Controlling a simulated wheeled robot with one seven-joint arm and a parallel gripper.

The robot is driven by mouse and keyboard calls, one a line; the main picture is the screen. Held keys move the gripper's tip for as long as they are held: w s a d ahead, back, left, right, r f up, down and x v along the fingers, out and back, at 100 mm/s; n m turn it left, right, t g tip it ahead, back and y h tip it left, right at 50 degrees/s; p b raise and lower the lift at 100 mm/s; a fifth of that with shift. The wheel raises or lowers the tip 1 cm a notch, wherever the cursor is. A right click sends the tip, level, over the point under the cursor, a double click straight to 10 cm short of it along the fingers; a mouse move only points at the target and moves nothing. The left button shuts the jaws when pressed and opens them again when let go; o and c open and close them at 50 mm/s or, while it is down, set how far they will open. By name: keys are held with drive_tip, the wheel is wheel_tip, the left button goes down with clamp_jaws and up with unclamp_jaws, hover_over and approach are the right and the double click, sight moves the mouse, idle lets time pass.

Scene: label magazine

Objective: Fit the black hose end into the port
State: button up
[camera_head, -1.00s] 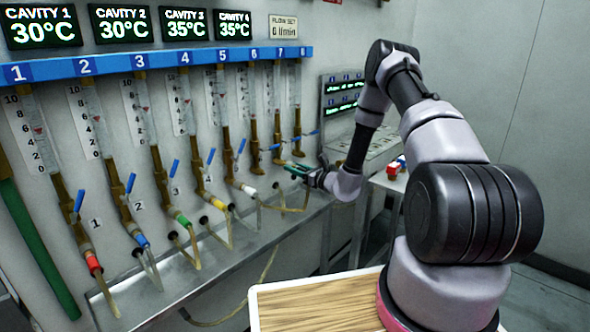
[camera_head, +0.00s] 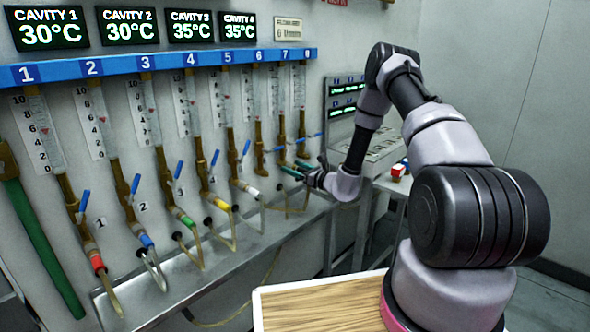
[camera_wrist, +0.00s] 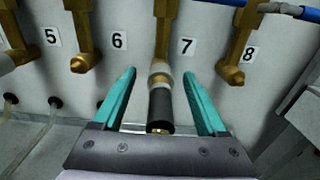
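In the wrist view, the black hose end (camera_wrist: 160,108) hangs in line below the brass port (camera_wrist: 162,40) beside the number 7. A cream collar (camera_wrist: 159,76) shows between them, and a small brass piece shows at the black part's lower end. My gripper (camera_wrist: 160,78) has its two teal fingers on either side of the hose end, with a gap on each side. It looks open and not clamped on it. In the head view, my gripper (camera_head: 298,169) is at the wall below the right-hand tubes. The hose end is too small to make out there.
Brass outlets beside the numbers 6 (camera_wrist: 82,55) and 8 (camera_wrist: 235,65) stand close on both sides. A blue handle (camera_wrist: 280,8) is at the upper right. A metal ledge (camera_head: 225,250) runs below the wall. A side table with a control panel (camera_head: 368,150) stands right.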

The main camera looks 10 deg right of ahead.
drive_tip(key=v, duration=1)
drive_tip(key=shift+s+d, duration=0.2)
drive_tip(key=shift+s, duration=0.15)
drive_tip(key=s+a+r+n+g+y, duration=0.1)
drive_tip(key=s+a+r+n+g, duration=0.35)
drive_tip(key=r, duration=0.35)
drive_tip(key=s+a+r+n+g+y, duration=0.1)
drive_tip(key=s+a+r+n+g, duration=0.2)
drive_tip(key=s+r+n+g, duration=0.25)
drive_tip(key=s+a+r+n+g+y, duration=0.1)
drive_tip(key=s+a+r+n+g, duration=0.25)
drive_tip(key=r, duration=0.55)
drive_tip(key=s+d+r+n+t+h, duration=0.3)
drive_tip(key=s+d+r+n+h, duration=0.2)
drive_tip(key=s, duration=0.5)
drive_tip(key=s+d+r+n+t+h, duration=0.3)
drive_tip(key=s+d+r+n+h, duration=0.3)
drive_tip(key=s+r, duration=0.3)
drive_tip(key=shift+s+d+h, duration=0.3)
drive_tip(key=shift+s+d, duration=0.15)
drive_tip(key=shift+r, duration=0.1)
